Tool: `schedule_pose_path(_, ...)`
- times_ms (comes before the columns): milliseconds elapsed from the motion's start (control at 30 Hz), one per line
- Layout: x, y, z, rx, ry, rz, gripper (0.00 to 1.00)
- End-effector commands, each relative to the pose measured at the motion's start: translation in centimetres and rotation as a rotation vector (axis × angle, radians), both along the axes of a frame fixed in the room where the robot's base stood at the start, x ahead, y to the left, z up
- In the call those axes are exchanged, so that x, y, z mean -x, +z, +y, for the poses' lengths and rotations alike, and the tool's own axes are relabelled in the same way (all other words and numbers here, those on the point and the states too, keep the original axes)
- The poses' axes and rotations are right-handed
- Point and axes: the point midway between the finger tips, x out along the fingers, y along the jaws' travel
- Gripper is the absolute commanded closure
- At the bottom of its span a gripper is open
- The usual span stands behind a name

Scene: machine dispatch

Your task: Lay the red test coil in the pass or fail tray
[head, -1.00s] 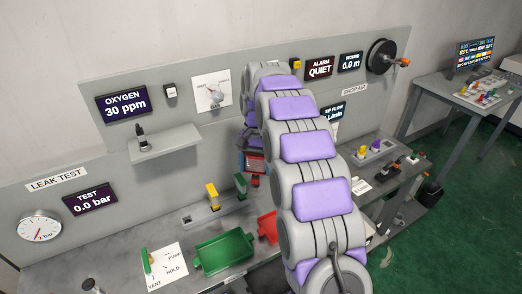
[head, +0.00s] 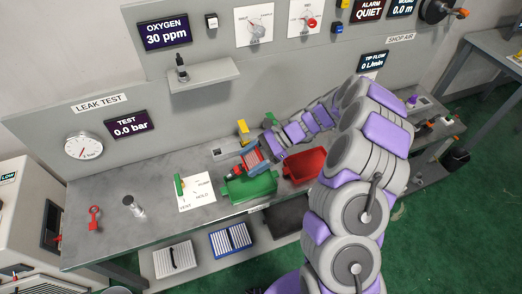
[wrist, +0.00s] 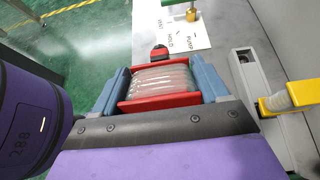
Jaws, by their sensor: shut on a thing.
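The red test coil (wrist: 160,88) has red end plates and pale, clear windings, with a small red and black fitting (wrist: 158,52) at its far end. My gripper (wrist: 161,80) is shut on it, with a blue-grey jaw on each side. In the head view my gripper (head: 251,158) is tilted low at the back left edge of the green tray (head: 250,189). I cannot tell whether the coil touches the tray. The red tray (head: 307,168) stands to the right of the green one, partly behind my arm. Both trays look empty where visible.
A white pump/hold/vent card (head: 196,193) with a green lever lies left of the green tray.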

Motion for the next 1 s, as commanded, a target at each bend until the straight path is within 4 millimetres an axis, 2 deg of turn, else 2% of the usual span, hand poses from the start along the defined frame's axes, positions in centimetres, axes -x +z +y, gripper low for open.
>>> schedule_pose_path(333,0.0,-1.3,-0.4,-0.013,-0.012,0.001,0.65)
schedule_pose_path(667,0.1,-4.3,0.1,-0.008,-0.010,0.001,0.65)
schedule_pose_path(1000,0.1,-7.0,-0.3,-0.011,-0.010,0.003,0.65)
